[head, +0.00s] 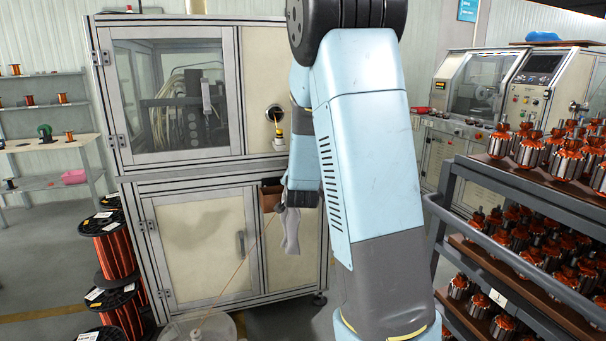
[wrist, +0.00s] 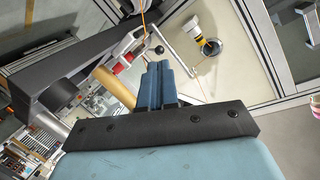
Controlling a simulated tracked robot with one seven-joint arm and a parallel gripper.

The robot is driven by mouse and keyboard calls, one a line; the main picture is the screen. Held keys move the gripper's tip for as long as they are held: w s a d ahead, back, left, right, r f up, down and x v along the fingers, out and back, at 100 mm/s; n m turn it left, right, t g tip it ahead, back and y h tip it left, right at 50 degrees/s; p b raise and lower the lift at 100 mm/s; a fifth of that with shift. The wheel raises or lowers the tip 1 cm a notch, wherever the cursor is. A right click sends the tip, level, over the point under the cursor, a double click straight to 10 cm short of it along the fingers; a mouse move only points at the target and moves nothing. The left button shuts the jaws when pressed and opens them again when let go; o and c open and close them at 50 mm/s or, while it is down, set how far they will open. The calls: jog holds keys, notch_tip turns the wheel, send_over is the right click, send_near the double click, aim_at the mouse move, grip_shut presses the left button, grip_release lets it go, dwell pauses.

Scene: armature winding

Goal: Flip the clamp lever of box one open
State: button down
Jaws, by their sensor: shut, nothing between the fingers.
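In the wrist view, the blue fingers of my gripper (wrist: 159,72) are together with nothing between them. A lever's black ball knob (wrist: 160,50) shows just beyond the fingertips. I cannot tell whether they touch it. A thin pale bent rod (wrist: 182,56) runs close to its right. No box label can be read, so I cannot tell which part belongs to box one. In the head view, my arm covers the work area, and neither the fingertips nor the knob can be made out.
The winding cabinet (head: 200,262) has a round port with a yellow and black fitting (head: 278,133), also in the wrist view (wrist: 203,38). A grey cloth (head: 290,232) hangs by a brown bin (head: 270,196). Wire spools (head: 108,245) stand left; an armature rack (head: 470,175) stands close right.

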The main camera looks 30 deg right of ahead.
jog(key=d+f+n+t+h, duration=0.2)
jog(key=d+f+t, duration=0.2)
jog(key=f+t, duration=0.4)
jog(key=shift+w+f+n+t, duration=0.3)
jog(key=shift+w+f+t, duration=0.15)
jog(key=shift+f, duration=1.1)
jog(key=shift+w+r, duration=0.1)
jog(key=x, duration=1.3)
jog(key=shift+w+d+r, duration=0.15)
jog(key=shift+w+r, duration=0.1)
jog(key=shift+h, duration=0.3)
